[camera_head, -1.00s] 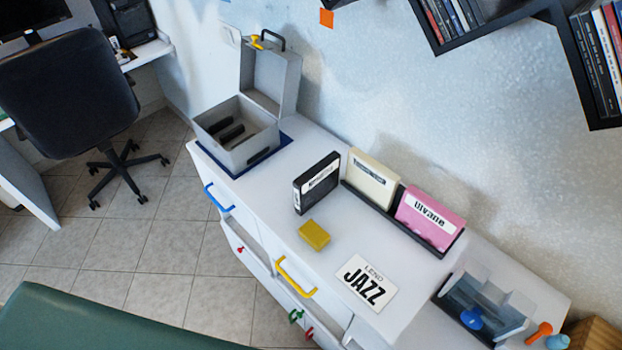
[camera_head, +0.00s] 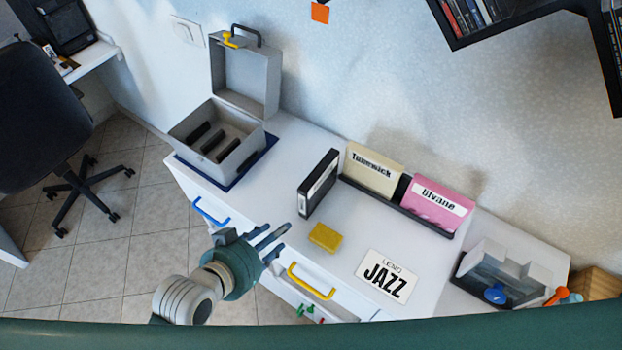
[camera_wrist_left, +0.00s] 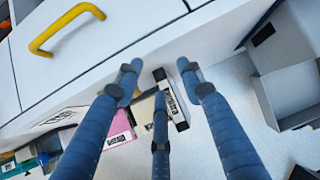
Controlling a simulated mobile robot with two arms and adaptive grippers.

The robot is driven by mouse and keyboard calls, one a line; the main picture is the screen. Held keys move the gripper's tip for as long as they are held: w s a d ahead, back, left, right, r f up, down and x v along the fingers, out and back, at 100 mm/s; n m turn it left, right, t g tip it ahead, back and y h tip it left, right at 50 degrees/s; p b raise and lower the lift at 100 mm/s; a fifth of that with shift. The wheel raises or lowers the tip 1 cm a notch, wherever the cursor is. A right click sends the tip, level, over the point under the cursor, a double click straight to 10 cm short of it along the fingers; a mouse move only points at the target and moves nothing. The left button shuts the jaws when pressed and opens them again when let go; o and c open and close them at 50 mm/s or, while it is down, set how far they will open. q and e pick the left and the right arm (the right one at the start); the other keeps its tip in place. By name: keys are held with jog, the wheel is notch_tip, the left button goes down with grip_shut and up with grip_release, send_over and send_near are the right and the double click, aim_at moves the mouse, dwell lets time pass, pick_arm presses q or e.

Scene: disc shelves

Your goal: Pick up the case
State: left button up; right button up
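A black case (camera_head: 318,184) with a white label strip stands upright on the white cabinet top, apart from the rack. A cream case (camera_head: 373,170) labelled Tunewick and a pink case (camera_head: 437,205) labelled Ulvane stand in a dark rack. My left gripper (camera_head: 278,238) is at the cabinet's front edge, left of and below the black case, with its fingers spread and empty. In the left wrist view the black case (camera_wrist_left: 178,104) shows beyond the open fingers (camera_wrist_left: 158,78), partly hidden by one. The pink case (camera_wrist_left: 117,130) is to its left. My right gripper is not in view.
An open grey box (camera_head: 245,158) with dark slots stands at the left on a blue mat. A yellow block (camera_head: 324,237) lies near the front edge, beside a JAZZ card (camera_head: 386,277). A yellow handle (camera_head: 311,282) sticks out of the cabinet front. A clear bin (camera_head: 500,272) stands right.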

pick_arm(q)
jog(key=m+t+h, duration=0.1)
jog(key=t+h, duration=0.1)
send_near(318, 193)
jog(key=x, duration=0.2)
jog(key=p+x, duration=0.1)
jog(key=x, duration=0.1)
jog(key=f+x, duration=0.1)
jog(key=x, duration=0.1)
jog(key=shift+w+a+f, duration=0.15)
jog(key=shift+a, duration=0.15)
jog(key=p+x, duration=0.2)
jog(key=x, duration=0.2)
jog(key=shift+w+d, duration=0.25)
jog(key=shift+w+d+f, duration=0.1)
jog(key=shift+w+f, duration=0.05)
jog(key=shift+f, duration=0.05)
jog(key=shift+c, duration=1)
grip_shut()
